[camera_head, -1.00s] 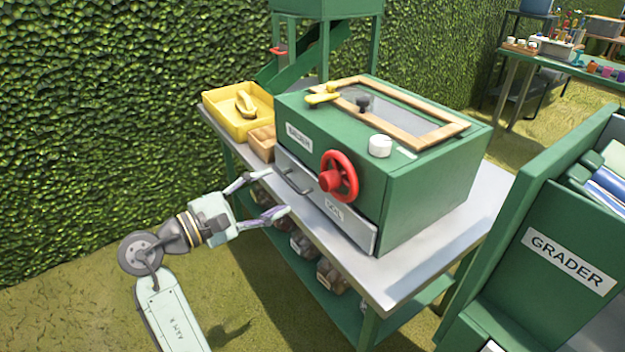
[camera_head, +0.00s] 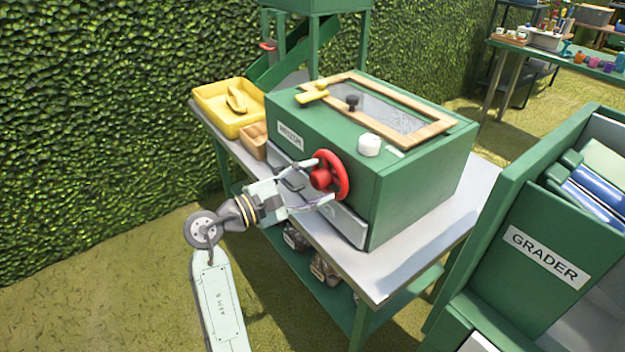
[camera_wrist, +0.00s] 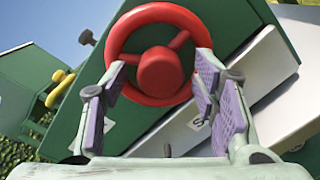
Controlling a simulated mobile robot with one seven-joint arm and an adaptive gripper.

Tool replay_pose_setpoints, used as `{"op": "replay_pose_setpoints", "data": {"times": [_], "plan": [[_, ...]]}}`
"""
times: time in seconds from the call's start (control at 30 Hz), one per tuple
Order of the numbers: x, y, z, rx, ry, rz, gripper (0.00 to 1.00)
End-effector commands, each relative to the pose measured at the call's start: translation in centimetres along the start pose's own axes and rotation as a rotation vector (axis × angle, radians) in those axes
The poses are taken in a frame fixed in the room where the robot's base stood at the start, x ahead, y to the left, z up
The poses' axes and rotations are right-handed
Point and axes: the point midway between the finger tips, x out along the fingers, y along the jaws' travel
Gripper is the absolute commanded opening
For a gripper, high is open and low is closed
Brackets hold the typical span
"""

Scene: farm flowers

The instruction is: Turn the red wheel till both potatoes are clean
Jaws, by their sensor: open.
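The red wheel (camera_head: 343,176) is on the front of a green box machine (camera_head: 420,195). In the wrist view the red wheel (camera_wrist: 157,12) fills the upper middle, with its hub between my fingers. My gripper (camera_head: 325,180) is open, its fingertips reaching the wheel on both sides of the hub. In the wrist view my gripper (camera_wrist: 160,95) shows purple pads apart; I cannot tell whether they touch the wheel. The machine's wood-framed window (camera_head: 395,112) looks speckled and cloudy. No potatoes can be made out behind it.
The machine stands on a metal-topped table (camera_head: 405,262). A yellow tray (camera_head: 208,103) and a small wooden box (camera_head: 250,144) are at its left. A white knob (camera_head: 369,145) is on top. A green grader (camera_head: 545,215) stands close on the right.

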Motion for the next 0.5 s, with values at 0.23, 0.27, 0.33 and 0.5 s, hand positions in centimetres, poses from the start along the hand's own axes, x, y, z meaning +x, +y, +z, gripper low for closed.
{"op": "replay_pose_setpoints", "data": {"times": [0.23,0.27,0.33,0.5], "plan": [[0.01,-0.02,-0.01,0.000,0.000,0.000,0.52],[0.01,-0.02,0.00,0.000,0.000,0.000,0.50],[0.00,-0.01,0.00,0.000,0.000,0.000,0.45],[-0.01,0.00,0.01,0.001,0.000,0.000,0.34]]}}
